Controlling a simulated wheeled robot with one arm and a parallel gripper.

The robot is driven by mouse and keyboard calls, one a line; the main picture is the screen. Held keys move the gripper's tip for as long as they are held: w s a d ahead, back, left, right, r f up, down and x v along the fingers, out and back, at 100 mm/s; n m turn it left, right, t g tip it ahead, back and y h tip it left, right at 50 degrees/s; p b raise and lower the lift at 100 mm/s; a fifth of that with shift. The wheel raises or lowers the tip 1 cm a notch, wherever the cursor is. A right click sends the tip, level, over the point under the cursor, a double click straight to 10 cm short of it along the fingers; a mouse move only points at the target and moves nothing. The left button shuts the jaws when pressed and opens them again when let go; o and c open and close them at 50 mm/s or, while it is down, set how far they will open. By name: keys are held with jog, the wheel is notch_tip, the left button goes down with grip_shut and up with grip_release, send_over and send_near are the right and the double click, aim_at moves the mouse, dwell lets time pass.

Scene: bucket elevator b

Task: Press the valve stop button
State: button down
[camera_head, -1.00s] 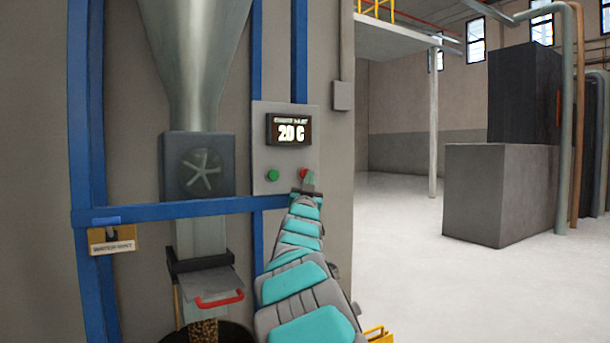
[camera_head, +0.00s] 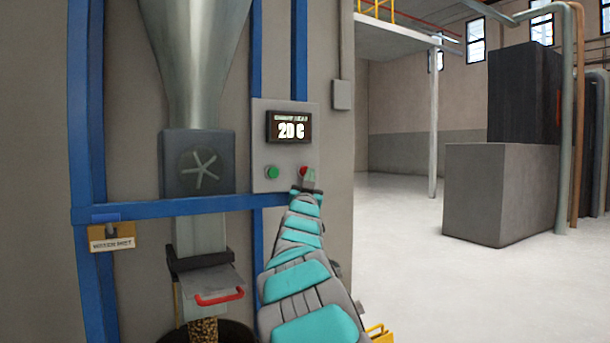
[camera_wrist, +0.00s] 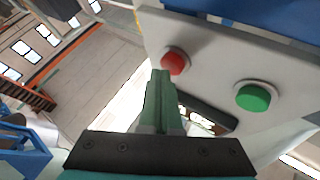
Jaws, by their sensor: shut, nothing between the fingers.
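The control panel (camera_head: 262,150) is a light grey plate on the wall with a lit display (camera_head: 289,128) above two buttons. The red button (camera_head: 303,171) is on the right and is partly covered by my gripper (camera_head: 309,179) in the head view. The green button (camera_head: 272,172) is on the left. In the wrist view, my gripper (camera_wrist: 161,76) is shut and empty, its tips close beside the red button (camera_wrist: 175,61). Whether the tips touch it I cannot tell. The green button (camera_wrist: 252,97) is clear of the fingers.
A blue horizontal beam (camera_head: 180,208) runs just below the panel. A chute with a red handle (camera_head: 219,298) is at lower left above a dark container (camera_head: 236,331) of grain. A grey block (camera_head: 500,195) stands at right on open floor.

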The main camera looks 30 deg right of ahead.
jog(key=shift+s+b, duration=0.45)
jog(key=shift+s, duration=0.25)
jog(key=shift+d+f, duration=0.1)
jog(key=s+b, duration=0.5)
jog(key=s, duration=0.1)
jog(key=shift+d, duration=0.15)
dwell(0.5)
